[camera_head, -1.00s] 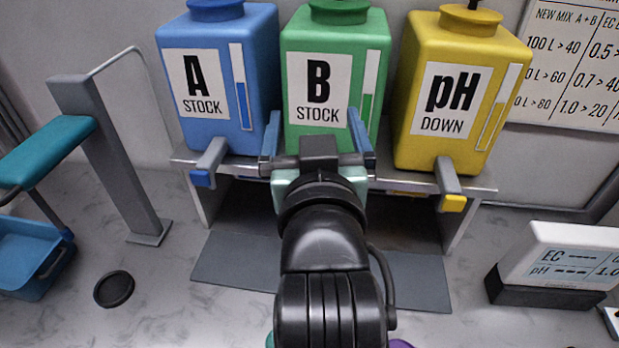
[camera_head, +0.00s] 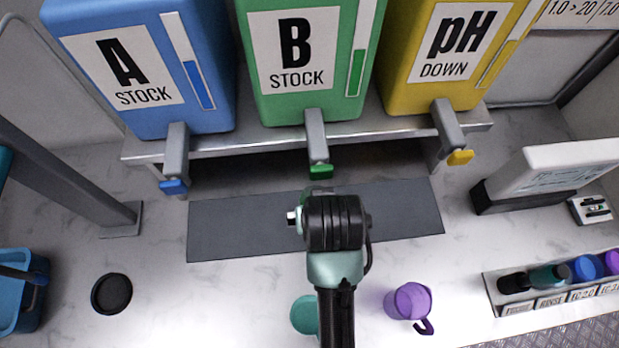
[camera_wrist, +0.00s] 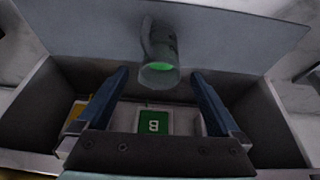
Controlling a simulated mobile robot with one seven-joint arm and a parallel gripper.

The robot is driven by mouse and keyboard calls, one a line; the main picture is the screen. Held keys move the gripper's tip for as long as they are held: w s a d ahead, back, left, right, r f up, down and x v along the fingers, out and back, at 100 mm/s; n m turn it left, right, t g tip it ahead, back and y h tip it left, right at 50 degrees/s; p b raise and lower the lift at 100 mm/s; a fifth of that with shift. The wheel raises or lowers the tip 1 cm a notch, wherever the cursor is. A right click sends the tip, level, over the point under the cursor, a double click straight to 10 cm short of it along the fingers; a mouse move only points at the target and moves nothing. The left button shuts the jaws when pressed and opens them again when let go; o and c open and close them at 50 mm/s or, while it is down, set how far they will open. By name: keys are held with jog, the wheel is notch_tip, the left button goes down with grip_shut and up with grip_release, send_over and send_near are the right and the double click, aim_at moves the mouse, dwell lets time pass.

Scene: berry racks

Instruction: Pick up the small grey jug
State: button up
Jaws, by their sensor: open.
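In the wrist view, the small grey jug (camera_wrist: 163,68) lies ahead of my gripper, on or in front of the grey mat, with green liquid visible in its mouth. Its handle is on its left side. My gripper (camera_wrist: 160,82) is open, its two blue fingers apart on either side of the view. The jug appears centred just beyond the fingertips, with no contact visible. In the head view, my arm covers the area below the green tap (camera_head: 319,171), and neither the jug nor the fingers can be made out clearly.
A grey mat (camera_head: 235,228) lies under the shelf. Blue (camera_head: 140,65), green (camera_head: 305,55) and yellow (camera_head: 450,50) tanks stand above. A purple jug (camera_head: 408,301), a teal round item (camera_head: 304,314) and a black disc (camera_head: 111,293) are nearer. A meter (camera_head: 550,170) stands right.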

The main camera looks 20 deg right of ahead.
jog(key=x, duration=0.7)
jog(key=shift+w+p+x, duration=0.15)
jog(key=shift+p+x, duration=0.15)
jog(key=shift+x, duration=1.15)
jog(key=shift+w+p+x, duration=0.15)
jog(key=shift+p+x, duration=0.1)
jog(key=shift+x, duration=1.2)
jog(key=shift+r, duration=0.15)
jog(key=c, duration=1.4)
grip_shut()
jog(key=shift+r, duration=0.15)
